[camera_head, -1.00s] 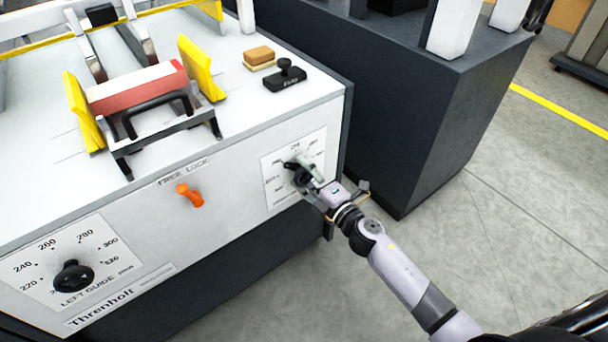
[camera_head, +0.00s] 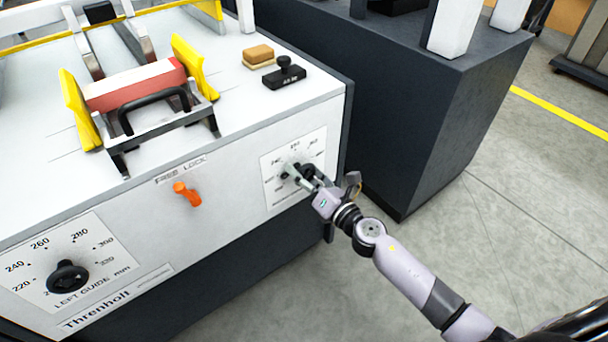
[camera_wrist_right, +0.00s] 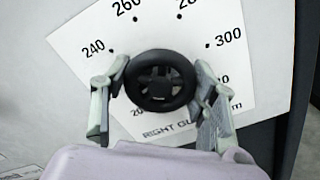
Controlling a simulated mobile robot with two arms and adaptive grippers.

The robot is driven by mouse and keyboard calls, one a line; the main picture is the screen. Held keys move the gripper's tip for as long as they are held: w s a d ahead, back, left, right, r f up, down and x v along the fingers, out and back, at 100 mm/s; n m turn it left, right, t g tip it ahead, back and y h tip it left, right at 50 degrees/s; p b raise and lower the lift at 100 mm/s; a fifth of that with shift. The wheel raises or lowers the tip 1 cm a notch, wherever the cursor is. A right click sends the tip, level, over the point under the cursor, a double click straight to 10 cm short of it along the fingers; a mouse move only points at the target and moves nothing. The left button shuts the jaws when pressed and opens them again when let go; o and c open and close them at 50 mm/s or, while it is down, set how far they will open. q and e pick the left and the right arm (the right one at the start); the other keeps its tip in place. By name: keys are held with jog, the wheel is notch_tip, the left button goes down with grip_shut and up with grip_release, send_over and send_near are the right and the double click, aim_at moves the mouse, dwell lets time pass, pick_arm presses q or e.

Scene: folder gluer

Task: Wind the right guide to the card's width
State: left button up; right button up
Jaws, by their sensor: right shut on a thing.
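My right gripper (camera_head: 307,178) is at the right guide's black knob (camera_wrist_right: 160,82) on the front panel. In the right wrist view its fingers (camera_wrist_right: 158,92) are closed on the knob from both sides. The knob sits on a white dial plate (camera_head: 278,192) with printed numbers; I cannot make out a pointer setting. On top, the yellow right guide (camera_head: 195,67) stands by the right end of a red and white block of card (camera_head: 135,85). The yellow left guide (camera_head: 78,110) stands at its left end. Any small gap is too fine to tell. My left gripper is out of view.
An orange lock lever (camera_head: 187,194) sticks out of the panel between the dials. The left guide knob (camera_head: 67,277) is at lower left. A brown-topped block (camera_head: 258,56) and a black stamp (camera_head: 285,74) lie on top. Floor to the right is clear.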

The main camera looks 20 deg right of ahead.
jog(key=shift+f+n, duration=0.1)
jog(key=shift+n, duration=1.7)
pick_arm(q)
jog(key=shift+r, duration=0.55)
pick_arm(e)
jog(key=shift+n, duration=1.5)
jog(key=o, duration=1.2)
jog(key=v, duration=1.2)
